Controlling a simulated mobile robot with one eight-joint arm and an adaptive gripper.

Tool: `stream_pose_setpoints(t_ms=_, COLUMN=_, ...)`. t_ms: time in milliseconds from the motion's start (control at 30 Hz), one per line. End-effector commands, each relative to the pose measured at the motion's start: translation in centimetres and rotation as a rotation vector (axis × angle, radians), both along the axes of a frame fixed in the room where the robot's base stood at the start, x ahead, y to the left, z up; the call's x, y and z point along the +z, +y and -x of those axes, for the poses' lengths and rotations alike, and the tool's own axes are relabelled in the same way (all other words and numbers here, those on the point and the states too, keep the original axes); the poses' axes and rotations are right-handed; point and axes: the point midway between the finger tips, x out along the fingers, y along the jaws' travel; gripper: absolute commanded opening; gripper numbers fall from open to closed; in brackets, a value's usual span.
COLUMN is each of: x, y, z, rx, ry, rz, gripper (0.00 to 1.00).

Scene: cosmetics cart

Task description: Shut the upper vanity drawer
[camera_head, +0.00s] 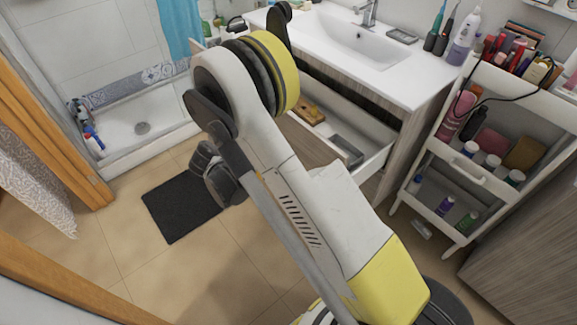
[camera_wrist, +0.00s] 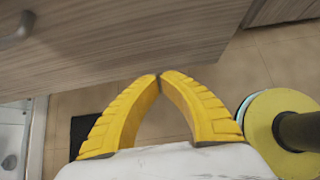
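The upper vanity drawer (camera_head: 377,158) stands pulled out below the white sink top in the head view. Its light inner walls show, and my arm hides much of its front. In the wrist view a wood-grain front (camera_wrist: 130,45), apparently this drawer's, fills the top, with a metal handle (camera_wrist: 17,30) at the upper left. My gripper (camera_wrist: 158,77) has its yellow fingertips together, with nothing visible between them. The tips overlap the front's lower edge in the picture; I cannot tell whether they touch it. I cannot make out the gripper in the head view.
The sink counter (camera_head: 410,85) is above the drawer. A tan item (camera_head: 311,114) and a grey tray (camera_head: 347,150) lie inside the drawer. A white cosmetics cart (camera_head: 470,183) stands close on the right. A dark mat (camera_head: 175,212) lies on the tiled floor, with open floor around it.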

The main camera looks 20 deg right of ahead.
Motion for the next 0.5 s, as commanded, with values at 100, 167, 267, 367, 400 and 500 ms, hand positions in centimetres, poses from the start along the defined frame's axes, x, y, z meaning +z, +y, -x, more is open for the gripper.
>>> stream_pose_setpoints(t_ms=100, x=-0.9, y=-0.7, z=-0.2, rx=0.000, ry=0.003, rz=0.003, gripper=0.00)
stream_pose_setpoints(t_ms=167, x=-1.6, y=-1.3, z=-0.3, rx=-0.001, ry=0.002, rz=0.002, gripper=0.00)
stream_pose_setpoints(t_ms=267, x=-3.1, y=-2.6, z=-0.8, rx=-0.002, ry=0.002, rz=0.002, gripper=0.00)
stream_pose_setpoints(t_ms=367, x=-4.7, y=-4.1, z=-1.3, rx=-0.004, ry=0.001, rz=0.000, gripper=0.00)
stream_pose_setpoints(t_ms=400, x=-5.3, y=-4.6, z=-1.5, rx=-0.003, ry=0.001, rz=0.000, gripper=0.00)
stream_pose_setpoints(t_ms=500, x=-6.8, y=-6.1, z=-1.9, rx=-0.003, ry=0.001, rz=0.000, gripper=0.00)
